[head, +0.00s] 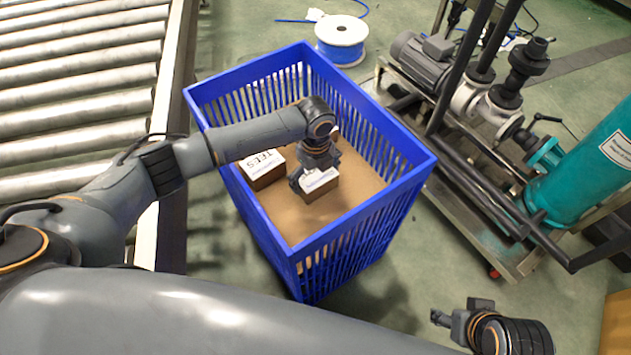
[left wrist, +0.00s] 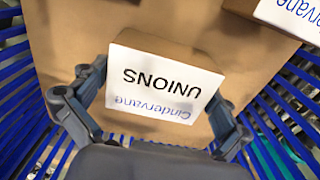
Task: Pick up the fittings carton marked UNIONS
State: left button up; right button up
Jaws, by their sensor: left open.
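The UNIONS carton (left wrist: 160,85), a small brown box with a white label on top, sits on the brown floor of the blue crate (head: 345,235). In the head view the carton (head: 320,190) is partly hidden by my left gripper (head: 315,172). My left gripper is open, pointing down, with one finger on each side of the carton in the left wrist view (left wrist: 164,90). I cannot tell whether the fingers touch it. My right gripper (head: 452,320) is outside the crate at the bottom right; its jaws are too unclear to judge.
A TEES carton (head: 262,168) stands left of the UNIONS carton. The crate's slatted walls surround both. A roller conveyor (head: 80,80) is on the left. A pump cart (head: 470,110) with a teal cylinder (head: 590,165) is on the right. A cable spool (head: 342,38) stands behind.

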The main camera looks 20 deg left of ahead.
pick_arm(q)
jog(key=c, duration=1)
jog(key=shift+c, duration=0.2)
jog(key=shift+r, duration=0.15)
